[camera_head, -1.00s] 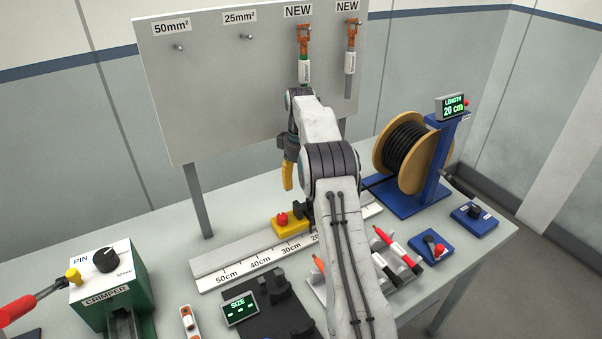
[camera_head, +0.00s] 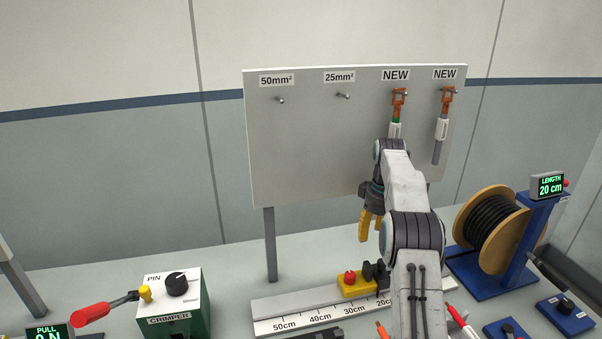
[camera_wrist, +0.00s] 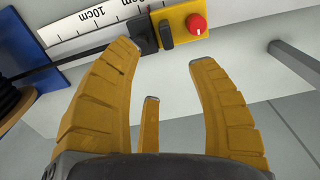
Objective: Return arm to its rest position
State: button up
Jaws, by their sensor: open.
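My gripper (camera_head: 371,226) has yellow fingers that point down above the back of the bench, in front of the grey board. In the wrist view my gripper (camera_wrist: 163,65) is open with nothing between its fingers. Below it are the ruler (camera_head: 318,316) and the yellow block (camera_head: 355,289) with a red button, which also shows in the wrist view (camera_wrist: 184,22). The fingers are apart from both. My upper arm hides part of the bench and of one cable on the board.
The board (camera_head: 320,170) carries two empty pegs, and two cables with orange lugs hang under NEW labels. A cable spool (camera_head: 490,228) stands at right beside a 20 cm length display (camera_head: 550,186). A crimper (camera_head: 175,301) with a red handle stands at left.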

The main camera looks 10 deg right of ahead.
jog(key=s+a+r+t, duration=0.2)
jog(key=s+a+r, duration=1)
jog(key=s+r, duration=0.15)
jog(key=s+a+f+t, duration=0.1)
jog(key=s+a, duration=0.1)
jog(key=s, duration=0.5)
jog(key=s+a+f, duration=0.2)
jog(key=s+a, duration=0.1)
jog(key=s, duration=0.4)
jog(key=s+a+f+t, duration=0.1)
jog(key=s+a+f, duration=0.1)
jog(key=s, duration=0.5)
jog(key=shift+s+a+f+t, duration=0.25)
jog(key=shift+s+a+t, duration=0.05)
jog(key=shift+s+a, duration=0.05)
jog(key=shift+o, duration=0.2)
